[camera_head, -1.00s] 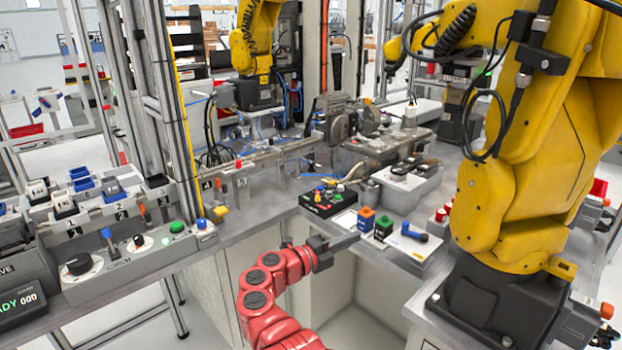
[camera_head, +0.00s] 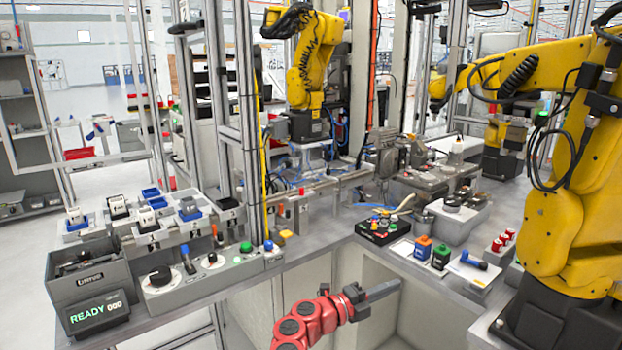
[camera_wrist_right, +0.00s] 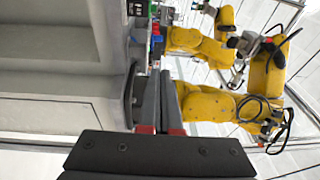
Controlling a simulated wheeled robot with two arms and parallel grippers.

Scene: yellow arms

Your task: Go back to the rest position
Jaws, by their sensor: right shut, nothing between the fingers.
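My right gripper (camera_head: 382,291), on a red arm, is in the lower middle of the head view. Its dark fingers are shut with nothing between them. It points to the right, in front of the open bay under the worktable (camera_head: 330,254), and is apart from everything on the table. In the right wrist view the dark shut fingers (camera_wrist_right: 165,98) show beside the pale cabinet wall, with the yellow robot arms beyond. My left gripper is not in view.
A large yellow robot arm (camera_head: 556,220) stands on the right side of the table. A control panel (camera_head: 205,277) and bins line the left counter.

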